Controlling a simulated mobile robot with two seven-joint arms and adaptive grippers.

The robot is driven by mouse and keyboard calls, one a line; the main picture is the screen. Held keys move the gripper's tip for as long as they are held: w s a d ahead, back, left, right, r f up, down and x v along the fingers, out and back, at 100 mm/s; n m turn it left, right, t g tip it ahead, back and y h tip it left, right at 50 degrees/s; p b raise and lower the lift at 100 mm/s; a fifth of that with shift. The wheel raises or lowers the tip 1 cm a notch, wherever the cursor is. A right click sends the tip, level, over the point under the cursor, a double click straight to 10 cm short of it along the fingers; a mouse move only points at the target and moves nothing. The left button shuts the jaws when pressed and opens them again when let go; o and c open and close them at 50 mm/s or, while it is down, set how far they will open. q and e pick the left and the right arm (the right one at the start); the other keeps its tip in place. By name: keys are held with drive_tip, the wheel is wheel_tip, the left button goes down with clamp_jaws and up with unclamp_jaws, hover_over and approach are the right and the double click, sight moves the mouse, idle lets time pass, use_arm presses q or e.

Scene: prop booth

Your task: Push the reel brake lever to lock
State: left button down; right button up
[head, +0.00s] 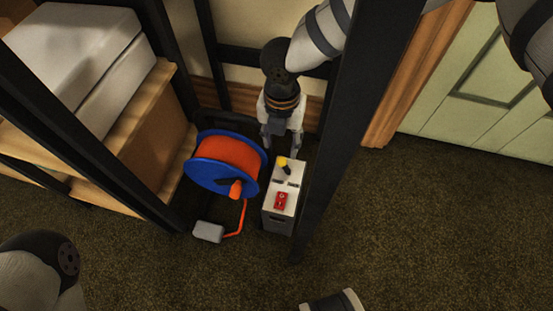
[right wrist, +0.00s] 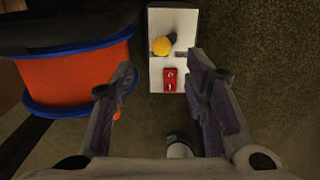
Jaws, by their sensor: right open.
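The lever, with a yellow knob (head: 282,161) and a short dark shaft, stands on top of a narrow pale box (head: 272,203) beside the cable reel. In the right wrist view the yellow knob (right wrist: 161,46) shows near the box's far part, tilted off its dark base. A red switch (head: 281,201) sits on the same box top, nearer the front. My right gripper (head: 281,144) points down just behind the lever, open and empty. In the right wrist view its fingers (right wrist: 164,78) frame the box from either side. Contact with the knob cannot be told. My left gripper is out of view.
The blue-rimmed reel (head: 203,179) with orange cable stands directly left of the box. A grey block (head: 208,232) lies on the carpet at the cable's end. A dark upright post (head: 345,130) rises close on the right. Wooden shelves with boxes (head: 75,60) stand left.

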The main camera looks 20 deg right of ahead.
sight(282, 160)
wheel_tip(282, 160, down, 8)
drive_tip(key=b, duration=0.2)
drive_tip(key=shift+d+b, duration=0.1)
drive_tip(key=shift+b, duration=0.25)
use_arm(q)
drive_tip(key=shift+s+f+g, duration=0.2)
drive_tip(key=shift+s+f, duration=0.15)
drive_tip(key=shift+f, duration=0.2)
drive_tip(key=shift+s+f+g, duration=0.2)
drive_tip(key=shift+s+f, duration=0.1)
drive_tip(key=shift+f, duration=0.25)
use_arm(e)
drive_tip(key=shift+r, duration=0.1)
drive_tip(key=shift+s, duration=0.1)
clamp_jaws()
